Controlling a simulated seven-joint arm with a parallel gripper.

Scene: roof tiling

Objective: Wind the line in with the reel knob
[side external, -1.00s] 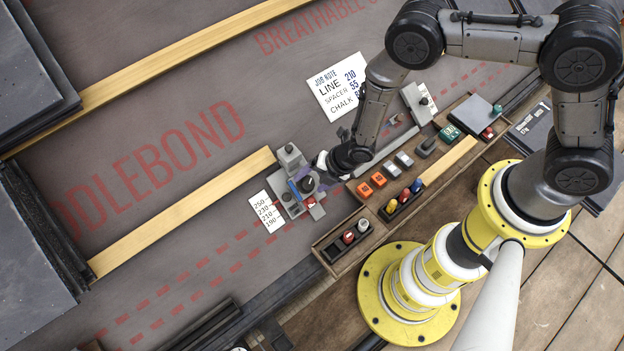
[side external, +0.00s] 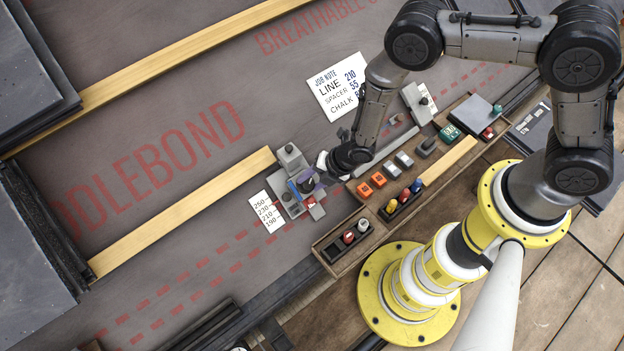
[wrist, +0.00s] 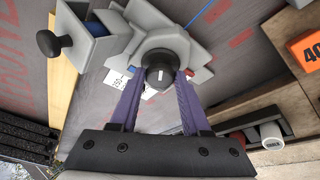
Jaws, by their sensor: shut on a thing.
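The grey line device (side external: 290,158) stands at the end of the wooden batten in the side view. In the wrist view its black knob (wrist: 158,67), with a white mark on top, sits on a grey round housing (wrist: 178,45). My gripper (wrist: 159,86) has its purple fingers on both sides of this knob and is shut on it. In the side view the gripper (side external: 309,181) largely hides the knob. A second, round black knob (wrist: 48,43) sticks out of the device's grey block at left in the wrist view.
A scale card (side external: 267,211) marked 250 to 190 lies left of the device. A job note (side external: 338,85) reads LINE 210. A wooden tray (side external: 347,238) with coloured parts and orange blocks (side external: 378,179) is close on the right.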

